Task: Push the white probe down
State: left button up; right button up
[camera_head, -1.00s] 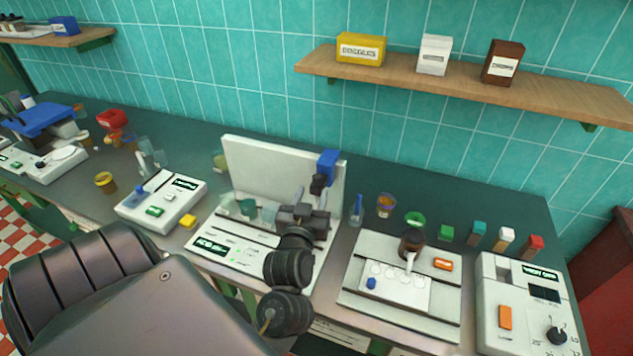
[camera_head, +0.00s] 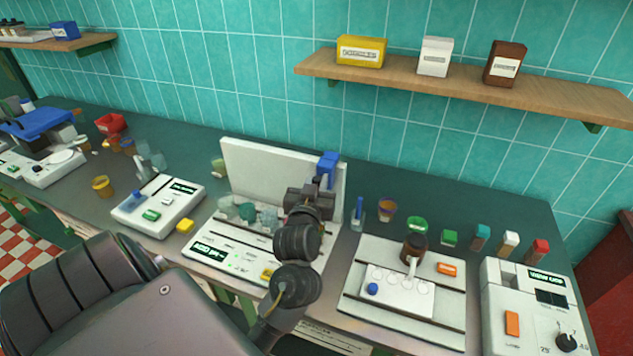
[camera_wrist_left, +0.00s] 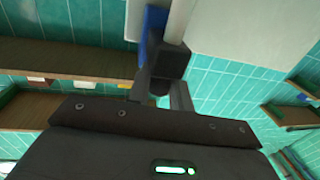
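A white bench instrument with a tall white back panel (camera_head: 265,170) and a lit display stands mid-table. A blue block (camera_head: 328,162) sits at the top right of its panel. My left gripper (camera_head: 313,190) is just below and in front of that block. In the left wrist view, a pale rod (camera_wrist_left: 178,20), perhaps the white probe, runs beside the blue part (camera_wrist_left: 151,32) into a dark block (camera_wrist_left: 170,63). The left fingers (camera_wrist_left: 161,92) stand apart with the dark block between or just beyond them; contact cannot be told. My right gripper is not in view.
Small cups (camera_head: 246,211) stand on the instrument's base. To its right are a white rack unit (camera_head: 450,300) with a brown bottle (camera_head: 413,248) and a glass with a blue stick (camera_head: 358,215). A scale-like device (camera_head: 140,220) stands left. A wooden shelf (camera_head: 460,88) hangs above.

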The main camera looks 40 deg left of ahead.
pick_arm(q)
grip_shut()
notch_tip(320, 180, down, 7)
jog(key=b, duration=0.3)
jog(key=shift+b, duration=0.35)
jog(key=shift+f, duration=0.3)
jog(key=o, duration=0.7)
grip_release()
jog(key=shift+s, duration=0.1)
jog(key=b+v, duration=0.2)
jog(key=v, duration=0.8)
jog(key=shift+s+d, duration=0.25)
jog(key=shift+s, duration=0.05)
